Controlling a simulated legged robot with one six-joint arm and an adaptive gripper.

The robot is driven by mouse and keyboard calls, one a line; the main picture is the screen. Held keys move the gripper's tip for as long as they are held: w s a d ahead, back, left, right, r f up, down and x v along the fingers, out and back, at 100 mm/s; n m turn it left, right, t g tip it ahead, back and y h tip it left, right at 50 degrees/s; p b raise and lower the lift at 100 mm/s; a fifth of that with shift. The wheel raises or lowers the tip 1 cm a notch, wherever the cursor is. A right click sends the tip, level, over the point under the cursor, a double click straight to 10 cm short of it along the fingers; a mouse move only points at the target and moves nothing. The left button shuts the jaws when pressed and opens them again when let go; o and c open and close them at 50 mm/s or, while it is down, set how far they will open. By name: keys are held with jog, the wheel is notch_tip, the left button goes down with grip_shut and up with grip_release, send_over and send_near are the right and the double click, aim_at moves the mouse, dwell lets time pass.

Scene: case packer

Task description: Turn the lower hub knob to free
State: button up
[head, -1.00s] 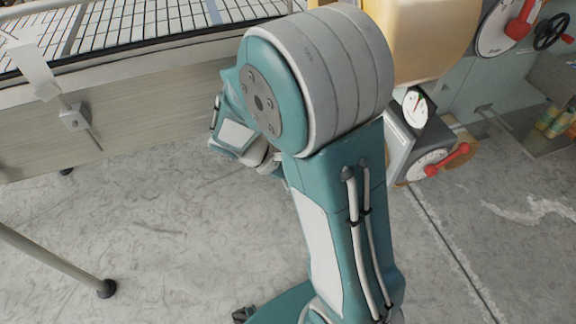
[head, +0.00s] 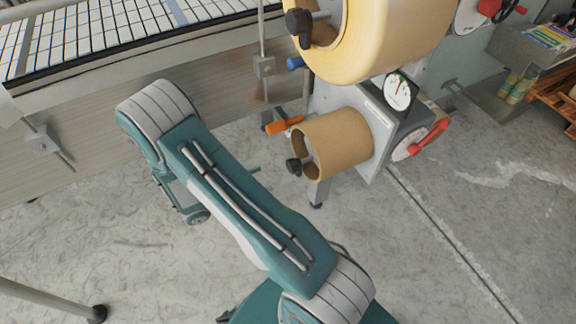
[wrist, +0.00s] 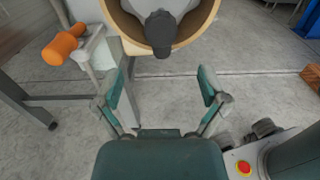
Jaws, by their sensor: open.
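The lower hub knob (head: 293,166) is a small black knob at the front of the lower tan tape roll (head: 345,140) in the head view. In the wrist view the black knob (wrist: 160,32) stands at top centre, inside the rim of the roll (wrist: 197,32). My gripper (wrist: 161,86) is open and empty, its two teal fingers spread below the knob in the picture and apart from it. The fingers are not clear in the head view. I cannot tell whether the knob is set to free.
A larger upper roll (head: 400,35) with its own black knob (head: 299,22) is above. An orange handle (head: 285,125) sits beside the lower roll; it is at left in the wrist view (wrist: 62,47). A dial (head: 398,92) and red lever (head: 430,138) are at right. Floor is clear below.

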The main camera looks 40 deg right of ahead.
aim_at(289, 168)
jog(key=x, duration=0.9)
jog(key=shift+a, duration=0.1)
jog(key=c, duration=1.1)
